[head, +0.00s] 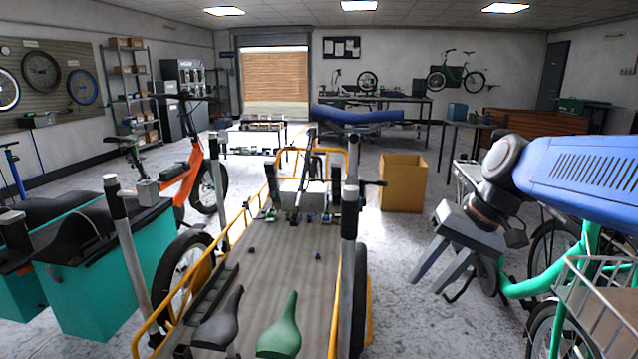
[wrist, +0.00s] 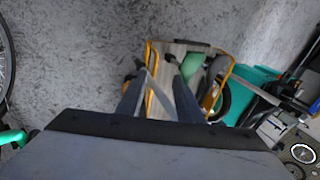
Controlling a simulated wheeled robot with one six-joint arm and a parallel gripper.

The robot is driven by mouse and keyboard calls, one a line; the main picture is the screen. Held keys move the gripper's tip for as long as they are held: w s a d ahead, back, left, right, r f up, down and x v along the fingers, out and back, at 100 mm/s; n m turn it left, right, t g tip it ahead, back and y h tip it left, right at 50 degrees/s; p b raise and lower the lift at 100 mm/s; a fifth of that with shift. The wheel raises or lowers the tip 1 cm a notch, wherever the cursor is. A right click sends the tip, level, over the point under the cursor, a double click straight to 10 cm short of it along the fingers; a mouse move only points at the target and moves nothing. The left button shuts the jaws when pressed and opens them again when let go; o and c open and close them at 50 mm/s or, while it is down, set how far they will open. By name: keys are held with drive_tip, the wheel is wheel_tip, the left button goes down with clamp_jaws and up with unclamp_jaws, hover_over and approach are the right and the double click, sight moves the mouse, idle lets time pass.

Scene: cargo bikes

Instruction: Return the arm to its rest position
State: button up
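My arm (head: 590,165) reaches in from the right in the head view, its blue link leading to the dark wrist. My gripper (head: 430,277) hangs at the right of the cargo bike, pointing down and left, its two grey fingers apart with nothing visible between them. In the wrist view my gripper (wrist: 158,92) also shows both fingers spread and empty. The cargo bike's flat deck (head: 290,270) lies left of my gripper, apart from it. A black saddle (head: 218,320) and a green saddle (head: 280,328) rest at the deck's near end.
A green bike frame (head: 540,283) and a wire basket (head: 600,300) stand close below my arm. A cardboard box (head: 402,185) stands on the floor behind my gripper. Teal boxes (head: 100,270) and an orange bike (head: 190,175) stand left. Floor between deck and gripper (head: 395,310) is clear.

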drive_tip(key=s+d+f+t+h, duration=0.1)
drive_tip(key=s+d+f+h, duration=0.1)
drive_tip(key=s+f, duration=0.3)
drive_tip(key=s+d+f+n+t+h, duration=0.1)
drive_tip(key=s+d+f+t+h, duration=0.1)
drive_tip(key=s+d+f, duration=0.3)
drive_tip(key=shift+s+h, duration=0.4)
drive_tip(key=shift+s, duration=1.3)
